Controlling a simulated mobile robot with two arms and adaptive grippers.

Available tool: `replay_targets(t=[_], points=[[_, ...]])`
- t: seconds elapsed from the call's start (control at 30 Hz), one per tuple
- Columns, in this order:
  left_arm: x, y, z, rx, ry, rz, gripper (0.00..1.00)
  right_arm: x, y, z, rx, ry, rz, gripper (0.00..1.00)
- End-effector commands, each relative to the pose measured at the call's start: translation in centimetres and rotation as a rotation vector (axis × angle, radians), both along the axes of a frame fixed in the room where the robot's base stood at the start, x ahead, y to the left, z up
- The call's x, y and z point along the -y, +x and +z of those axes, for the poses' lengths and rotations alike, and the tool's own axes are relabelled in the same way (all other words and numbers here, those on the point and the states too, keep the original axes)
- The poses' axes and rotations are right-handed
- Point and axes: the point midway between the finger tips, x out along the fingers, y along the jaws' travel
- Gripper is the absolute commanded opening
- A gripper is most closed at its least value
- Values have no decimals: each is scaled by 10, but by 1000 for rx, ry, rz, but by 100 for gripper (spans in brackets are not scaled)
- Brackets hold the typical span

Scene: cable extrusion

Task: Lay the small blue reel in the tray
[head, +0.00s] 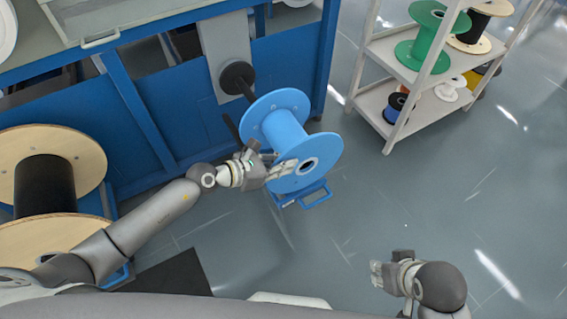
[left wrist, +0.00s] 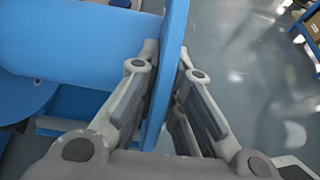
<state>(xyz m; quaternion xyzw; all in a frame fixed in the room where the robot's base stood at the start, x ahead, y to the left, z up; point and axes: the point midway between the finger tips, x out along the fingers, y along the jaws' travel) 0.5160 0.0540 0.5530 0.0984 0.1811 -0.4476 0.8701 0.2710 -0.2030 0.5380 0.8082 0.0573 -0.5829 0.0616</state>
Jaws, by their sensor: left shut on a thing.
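A large light blue reel (head: 285,138) stands tilted in the middle of the head view, in front of the blue machine. My left gripper (head: 282,172) is shut on the rim of its near flange. In the left wrist view the two fingers (left wrist: 165,85) pinch the light blue flange (left wrist: 172,45), one on each side. A smaller, darker blue reel (head: 394,106) lies on the lower cart shelf. A shallow grey tray (head: 100,40) with a handle shows at the top left. My right gripper (head: 388,268) is at the lower right, apart from everything; its finger gap is unclear.
A dark shaft with a round knob (head: 238,77) points from the machine toward the light blue reel; whether they touch is unclear. A grey cart (head: 385,125) holds green and other reels. A wooden reel (head: 60,150) stands at left. The floor at right is clear.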

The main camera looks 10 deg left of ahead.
Motion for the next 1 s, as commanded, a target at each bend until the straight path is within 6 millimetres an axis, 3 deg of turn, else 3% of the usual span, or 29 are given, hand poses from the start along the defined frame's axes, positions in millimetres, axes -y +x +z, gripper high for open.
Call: replay_targets(t=[0.03,0.07,0.1,0.27,0.67,1.0], points=[[-3,-11,-25,-35,34,-13,0,0,0,-2,-1,0,0,33],[-3,-11,-25,-35,34,-13,0,0,-1,-3,-1,0,0,33],[-3,-11,-25,-36,35,-12,13,0,-1,-3,-2,0,0,33],[-3,-9,-21,-33,28,-10,33,0,-3,-5,-10,-2,0,33],[-7,-11,-18,-36,25,-7,34,2,1,-4,-3,-7,2,33],[-47,-40,6,-34,27,-10,34,1,0,-3,-4,-5,2,33]])
